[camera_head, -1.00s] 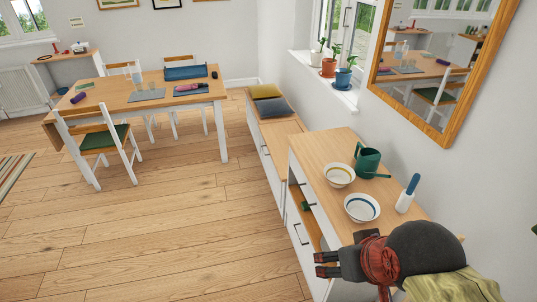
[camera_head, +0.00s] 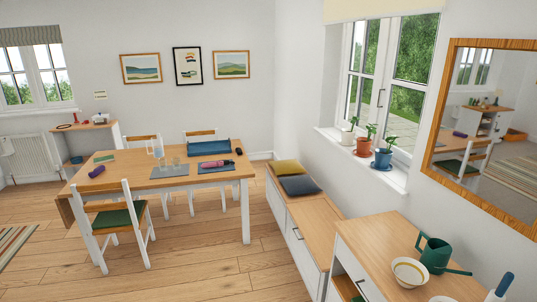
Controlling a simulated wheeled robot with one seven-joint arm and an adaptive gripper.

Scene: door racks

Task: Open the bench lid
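The bench (camera_head: 312,225) is a long low white unit with a wooden top, standing along the right wall under the window. Its lid (camera_head: 318,227) is the wooden top and lies flat and closed. A yellow cushion (camera_head: 288,167) and a dark grey cushion (camera_head: 300,186) lie on its far end. A dark handle (camera_head: 298,234) shows on its front. My gripper is outside this view.
A wooden-topped cabinet (camera_head: 375,238) stands at the near end of the bench, with a bowl (camera_head: 409,272) and a green watering can (camera_head: 436,254) on it. A dining table (camera_head: 205,181) with chairs stands at left. Floor (camera_head: 265,270) between is clear.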

